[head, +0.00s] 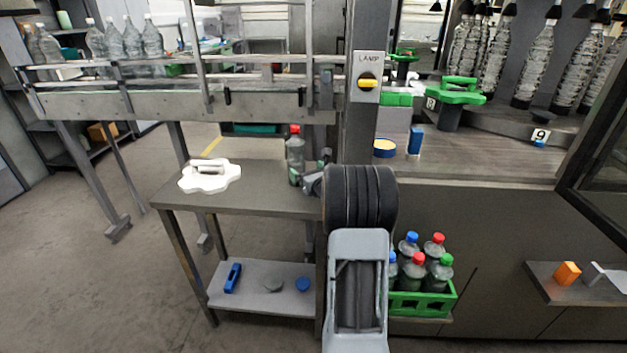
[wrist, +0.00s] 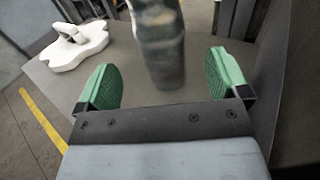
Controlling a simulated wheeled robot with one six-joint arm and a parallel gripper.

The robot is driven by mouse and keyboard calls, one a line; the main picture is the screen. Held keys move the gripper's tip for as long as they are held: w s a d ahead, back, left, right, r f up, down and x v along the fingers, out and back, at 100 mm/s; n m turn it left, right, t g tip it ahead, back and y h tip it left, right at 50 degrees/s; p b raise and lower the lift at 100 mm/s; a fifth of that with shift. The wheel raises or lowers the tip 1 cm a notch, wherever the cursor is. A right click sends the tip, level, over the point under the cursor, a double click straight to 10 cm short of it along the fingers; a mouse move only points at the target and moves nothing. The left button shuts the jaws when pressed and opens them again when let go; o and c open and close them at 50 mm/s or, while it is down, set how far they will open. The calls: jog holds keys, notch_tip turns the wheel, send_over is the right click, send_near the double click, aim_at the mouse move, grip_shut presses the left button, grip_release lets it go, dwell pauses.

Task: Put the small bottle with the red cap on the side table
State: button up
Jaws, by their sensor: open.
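A small clear bottle with a red cap (head: 295,147) stands upright at the back right of the grey side table (head: 262,185). My gripper (head: 309,170) is beside it, at the table's right end, partly hidden by my own arm. In the wrist view the bottle's lower part (wrist: 162,45) shows ahead, in line with the gap between my two green fingers. The fingers are spread wide with clear space on both sides of the bottle, and neither visibly touches it. The cap is out of the wrist view.
A white lobed piece with a handle (head: 210,176) lies on the table's left part. A green crate (head: 424,302) of bottles with red, blue and green caps stands to the right, lower down. A conveyor rail (head: 180,103) runs behind the table. The table's front middle is clear.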

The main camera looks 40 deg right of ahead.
jog(key=s, duration=0.4)
jog(key=shift+s+a, duration=0.2)
jog(key=shift+a, duration=0.2)
jog(key=shift+w+a+r+m+g, duration=0.1)
jog(key=shift+a+m+g, duration=0.2)
jog(key=shift+a+m, duration=0.25)
jog(key=s+a+m+g, duration=0.4)
jog(key=a+m+g, duration=0.2)
jog(key=a+m, duration=0.9)
jog(key=s+a+f+m+g+y, duration=0.3)
jog(key=s+a+m+g, duration=0.5)
jog(key=s+a+m, duration=0.6)
jog(key=s+f+m, duration=0.1)
jog(key=s+m, duration=0.3)
jog(key=shift+f, duration=0.2)
